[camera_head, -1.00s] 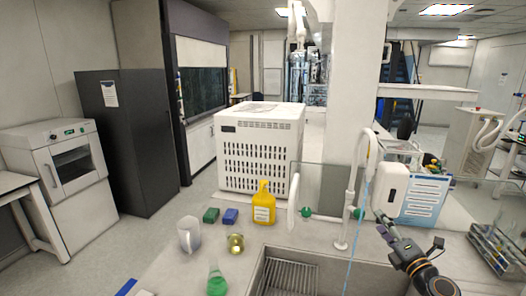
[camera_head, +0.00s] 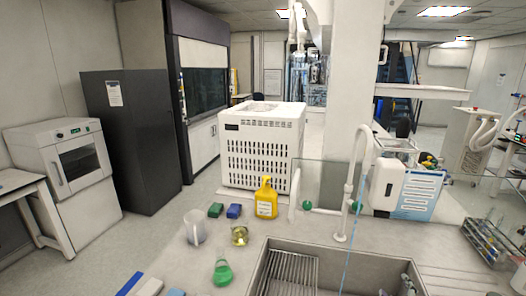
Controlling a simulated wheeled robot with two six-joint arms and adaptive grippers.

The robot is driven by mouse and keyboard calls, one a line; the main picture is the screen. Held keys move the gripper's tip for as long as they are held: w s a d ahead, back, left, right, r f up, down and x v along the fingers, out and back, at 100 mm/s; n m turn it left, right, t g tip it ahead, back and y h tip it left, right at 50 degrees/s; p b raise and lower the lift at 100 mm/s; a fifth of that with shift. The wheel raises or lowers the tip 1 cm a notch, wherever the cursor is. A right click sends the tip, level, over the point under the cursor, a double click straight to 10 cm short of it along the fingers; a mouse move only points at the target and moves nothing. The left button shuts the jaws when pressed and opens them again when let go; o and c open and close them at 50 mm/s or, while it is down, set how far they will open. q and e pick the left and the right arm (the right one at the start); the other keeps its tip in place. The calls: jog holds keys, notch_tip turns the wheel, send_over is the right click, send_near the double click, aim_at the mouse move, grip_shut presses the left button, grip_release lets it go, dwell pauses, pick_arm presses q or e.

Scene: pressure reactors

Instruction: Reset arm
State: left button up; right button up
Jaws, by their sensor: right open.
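My right gripper (camera_head: 396,287) shows only in part at the bottom edge of the head view, over the right side of the sink. Its grey fingertips are apart and nothing shows between them. The rest of that arm is mostly below the picture, with a small dark part at the bottom right. My left gripper is not in view.
The sink (camera_head: 256,272) has a tall white tap (camera_head: 349,190). Left of it stand a yellow bottle (camera_head: 266,202), a small flask (camera_head: 240,235), a green flask (camera_head: 222,272) and a white jug (camera_head: 194,228). A tube rack (camera_head: 487,240) stands at right.

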jog(key=s+a+f+m+g+y, duration=0.2)
jog(key=s+a+f+g, duration=0.15)
jog(key=s, duration=0.35)
jog(key=s+a+f+m+g+y, duration=0.1)
jog(key=s+a+f+g+y, duration=0.15)
jog(key=s+a, duration=0.35)
jog(key=s+a+f+m+g+y, duration=0.1)
jog(key=s+a+f+m+g, duration=0.2)
jog(key=s, duration=0.5)
jog(key=s+d+f+g+b, duration=0.1)
jog(key=d+f+b, duration=0.15)
jog(key=f, duration=1.35)
jog(key=d+f+g+b, duration=0.1)
jog(key=f+b, duration=0.2)
jog(key=f, duration=1.2)
pick_arm(q)
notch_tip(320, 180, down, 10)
jog(key=b, duration=0.4)
pick_arm(e)
jog(key=s+d+f+g, duration=0.1)
jog(key=s+f, duration=1.8)
jog(key=f, duration=0.3)
jog(key=shift+s+f, duration=0.3)
jog(key=shift+f, duration=0.05)
